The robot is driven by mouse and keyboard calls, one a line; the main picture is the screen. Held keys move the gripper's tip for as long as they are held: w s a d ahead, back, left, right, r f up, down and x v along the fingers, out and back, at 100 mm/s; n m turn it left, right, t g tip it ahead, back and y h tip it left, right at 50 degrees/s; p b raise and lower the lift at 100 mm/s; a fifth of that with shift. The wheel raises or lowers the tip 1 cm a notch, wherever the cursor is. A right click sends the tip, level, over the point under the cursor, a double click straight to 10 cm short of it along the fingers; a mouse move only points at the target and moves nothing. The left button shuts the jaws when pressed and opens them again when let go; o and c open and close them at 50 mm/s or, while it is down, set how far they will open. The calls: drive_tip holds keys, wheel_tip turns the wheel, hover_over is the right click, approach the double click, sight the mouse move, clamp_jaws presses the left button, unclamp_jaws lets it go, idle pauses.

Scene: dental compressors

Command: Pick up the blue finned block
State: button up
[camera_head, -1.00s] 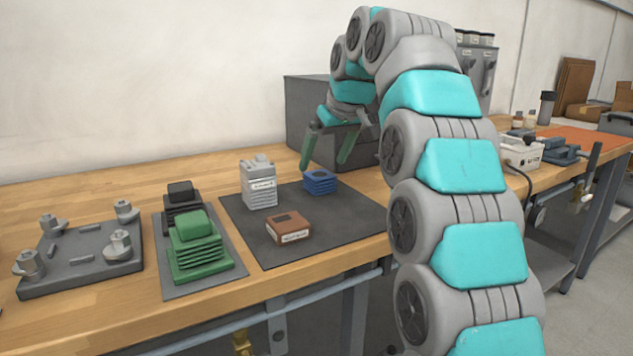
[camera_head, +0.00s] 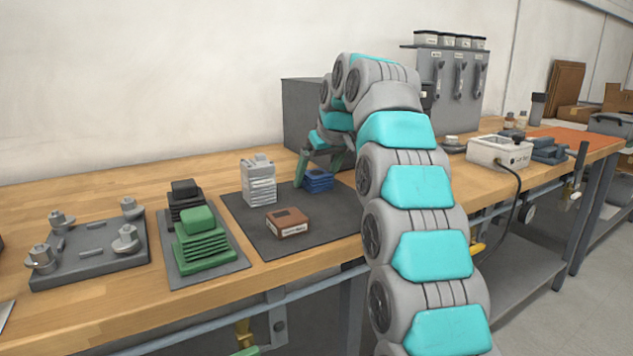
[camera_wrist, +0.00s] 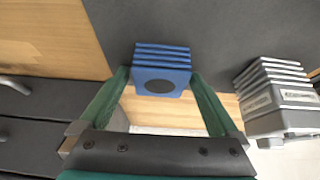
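The blue finned block (camera_head: 318,183) sits at the back right of the dark mat (camera_head: 255,240). In the wrist view the block (camera_wrist: 161,84) is at the upper middle, its stacked fins and a dark round spot facing me. My gripper (camera_head: 316,176) is low over the block. Its green fingers are spread, one on each side of the block. In the wrist view the fingertips (camera_wrist: 160,76) are close to the block's two sides, and I cannot tell if they touch it. The block still rests on the mat.
A light grey finned block (camera_head: 259,184) stands left of the blue block, and a brown block (camera_head: 287,223) lies in front. A green finned block (camera_head: 203,240) is on a grey plate further left. A dark grey cabinet (camera_head: 300,120) stands behind.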

drive_tip(key=c, duration=1.4)
drive_tip(key=shift+o, duration=0.2)
drive_tip(key=shift+r, duration=0.15)
